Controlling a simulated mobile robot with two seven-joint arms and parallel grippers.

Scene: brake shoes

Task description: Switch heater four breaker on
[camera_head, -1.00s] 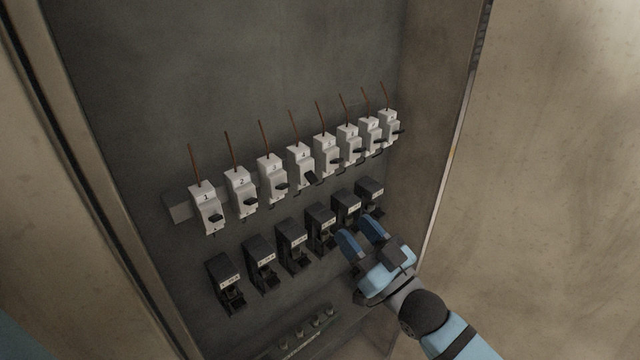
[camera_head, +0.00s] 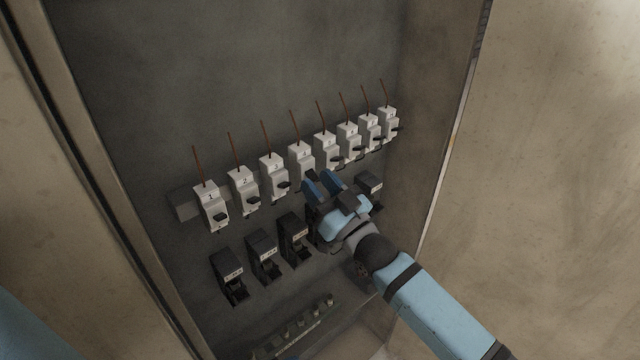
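Heater four breaker (camera_head: 300,151) is the fourth white breaker from the left in the upper row, in the head view. In the earlier frame its black lever points down, unlike its neighbours' levers. Now my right gripper's fingers hide its lower part. My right gripper (camera_head: 322,183) is just below that breaker, its two blue fingers apart with a gap between them. Nothing shows between the fingers. Whether a fingertip touches the lever cannot be told.
Black units (camera_head: 262,257) form a lower row, partly behind my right arm. A terminal strip (camera_head: 300,328) lies below. The cabinet's right wall (camera_head: 440,120) is near my arm.

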